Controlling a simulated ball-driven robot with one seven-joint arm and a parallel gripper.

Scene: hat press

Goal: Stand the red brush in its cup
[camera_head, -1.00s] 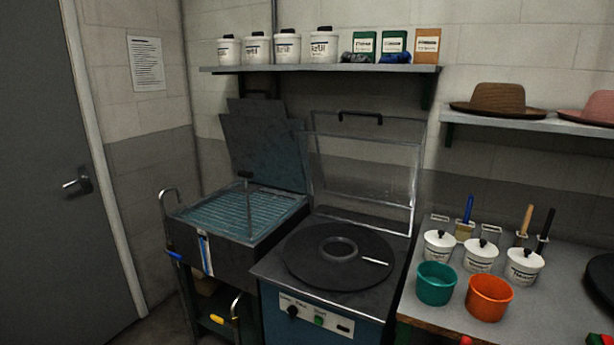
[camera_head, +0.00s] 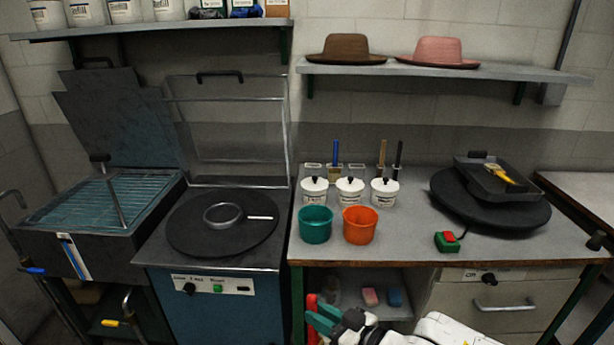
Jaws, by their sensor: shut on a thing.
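My gripper (camera_head: 322,318), with teal fingers, is at the bottom middle, in front of the workbench and below its top. It is shut on an upright red handle, which I take for the red brush (camera_head: 311,304); its lower part is out of frame. Small holder cups stand in a row at the back of the bench. One holds a blue-handled brush (camera_head: 336,153), others a wooden-handled brush (camera_head: 382,152) and a black-handled brush (camera_head: 399,154). The left clear cup (camera_head: 312,172) and another clear cup (camera_head: 356,171) show no handle. I cannot tell which belongs to the red brush.
White lidded pots (camera_head: 350,191), a teal bucket (camera_head: 315,226) and an orange bucket (camera_head: 360,226) stand before the holder cups. A red-and-green button box (camera_head: 446,241) and black round plate (camera_head: 490,212) are to the right. The hat press (camera_head: 222,228) is left.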

